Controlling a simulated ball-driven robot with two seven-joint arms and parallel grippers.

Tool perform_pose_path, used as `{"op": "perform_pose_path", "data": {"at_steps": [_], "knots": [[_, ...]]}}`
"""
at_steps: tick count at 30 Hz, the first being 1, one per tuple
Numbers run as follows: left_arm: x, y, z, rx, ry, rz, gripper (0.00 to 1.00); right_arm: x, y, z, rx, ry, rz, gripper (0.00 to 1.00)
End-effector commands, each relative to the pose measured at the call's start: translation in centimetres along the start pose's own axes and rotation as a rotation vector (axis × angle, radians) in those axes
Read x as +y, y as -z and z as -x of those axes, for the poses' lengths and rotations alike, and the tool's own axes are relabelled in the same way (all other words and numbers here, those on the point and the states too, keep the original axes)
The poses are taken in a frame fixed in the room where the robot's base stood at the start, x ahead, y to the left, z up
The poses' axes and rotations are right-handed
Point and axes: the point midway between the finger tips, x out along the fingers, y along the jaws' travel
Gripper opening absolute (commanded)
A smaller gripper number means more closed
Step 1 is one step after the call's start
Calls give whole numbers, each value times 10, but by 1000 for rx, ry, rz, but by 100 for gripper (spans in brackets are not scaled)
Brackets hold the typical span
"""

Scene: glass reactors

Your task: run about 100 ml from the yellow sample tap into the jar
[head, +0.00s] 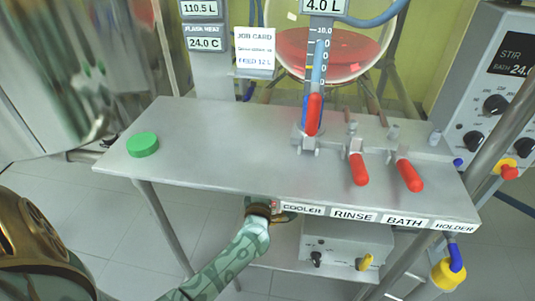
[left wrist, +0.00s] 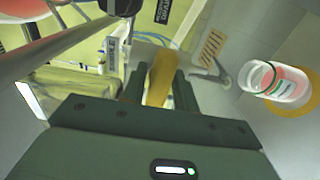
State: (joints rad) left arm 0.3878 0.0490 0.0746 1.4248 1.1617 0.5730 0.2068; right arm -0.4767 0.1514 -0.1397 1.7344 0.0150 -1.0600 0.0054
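My left arm reaches under the front edge of the steel bench in the head view; the table top hides most of the gripper there. In the left wrist view my left gripper (left wrist: 159,88) has its two fingers on either side of a yellow handle (left wrist: 160,72), which fills the gap between them. A clear jar (left wrist: 279,82) with a white label and reddish colour inside shows at the right of that view, apart from the gripper, with a yellow-orange ring behind it. I cannot tell its liquid level. My right gripper is not in view.
The bench (head: 225,150) carries a green lid (head: 142,145) at left and several red-handled valves (head: 359,170) at right. A grey box (head: 340,245) sits below. A glass vessel (head: 320,52) with red liquid stands behind. A yellow part (head: 447,272) hangs at lower right.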

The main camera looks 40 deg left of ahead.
Motion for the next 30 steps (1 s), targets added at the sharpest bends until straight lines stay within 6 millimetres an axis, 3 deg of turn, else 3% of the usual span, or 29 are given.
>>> {"op": "perform_pose_path", "data": {"at_steps": [1, 3, 14, 30], "knots": [[0, 0, 0, 0, 0, 0, 14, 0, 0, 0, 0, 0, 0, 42], [0, 0, 0, 0, 0, 0, 1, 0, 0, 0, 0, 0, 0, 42], [0, 0, 0, 0, 1, 52, 2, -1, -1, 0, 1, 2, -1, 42], [-1, 0, 0, -1, 2, 395, 2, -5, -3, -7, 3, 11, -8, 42]]}}
